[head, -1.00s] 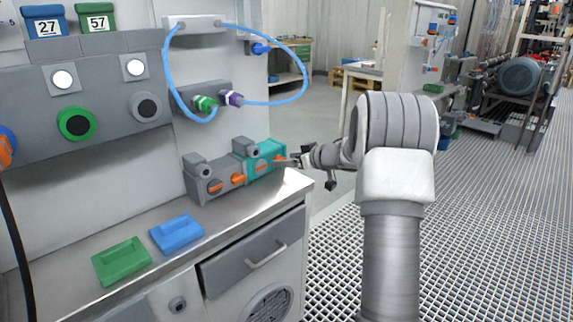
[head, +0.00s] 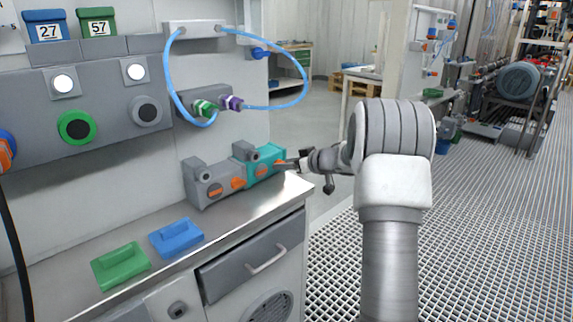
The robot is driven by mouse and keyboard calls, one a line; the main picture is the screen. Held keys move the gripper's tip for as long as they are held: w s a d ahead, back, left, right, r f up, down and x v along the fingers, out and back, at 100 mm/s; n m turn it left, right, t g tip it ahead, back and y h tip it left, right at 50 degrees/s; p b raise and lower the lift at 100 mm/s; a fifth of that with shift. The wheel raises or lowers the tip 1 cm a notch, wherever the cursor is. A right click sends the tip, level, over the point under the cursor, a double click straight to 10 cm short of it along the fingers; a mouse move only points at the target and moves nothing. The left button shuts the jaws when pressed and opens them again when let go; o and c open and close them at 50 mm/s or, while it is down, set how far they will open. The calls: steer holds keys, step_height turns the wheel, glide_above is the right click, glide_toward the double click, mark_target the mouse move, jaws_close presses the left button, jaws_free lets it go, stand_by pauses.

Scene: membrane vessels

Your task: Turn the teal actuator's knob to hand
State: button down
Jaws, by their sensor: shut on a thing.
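The teal actuator (head: 266,158) stands at the right end of the steel bench, joined to the right of a grey actuator (head: 214,182). An orange mark shows on its front. Its orange knob (head: 279,163) is at its right side, mostly covered by my fingers. My gripper (head: 287,164) reaches in from the right and is shut on this knob. The knob's exact angle is too small and covered to tell. The grey actuator has its own orange knob (head: 238,183), in plain view.
A blue block (head: 176,238) and a green block (head: 121,266) with handles lie on the bench (head: 215,232) to the front left. Blue hoses (head: 303,75) loop above the actuators. A drawer (head: 250,258) is below the bench edge.

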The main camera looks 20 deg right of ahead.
steer(key=n, duration=0.1)
steer(key=h+b, duration=0.1)
steer(key=n, duration=0.1)
steer(key=shift+s+a+f+n+t+h+b, duration=0.15)
steer(key=shift+a+f+n+t+h+b, duration=0.15)
steer(key=shift+a+t+h+b, duration=0.1)
steer(key=shift+a+n+t+h+b, duration=0.15)
steer(key=shift+n+t+h+b, duration=0.4)
steer(key=shift+n, duration=0.65)
steer(key=n, duration=0.1)
steer(key=n+t+h, duration=0.1)
steer(key=n, duration=0.1)
steer(key=shift+s+a+f+h, duration=0.15)
steer(key=shift+a+f+h, duration=0.1)
steer(key=shift+h, duration=0.1)
steer(key=shift+f+n+t+h, duration=0.15)
steer(key=shift+n+t, duration=0.3)
steer(key=shift+n, duration=0.45)
steer(key=shift+f+n+t+h, duration=0.15)
steer(key=shift+n+t, duration=0.25)
steer(key=shift+n, duration=0.5)
steer(key=shift+r, duration=0.1)
steer(key=shift+c, duration=1.4)
jaws_free()
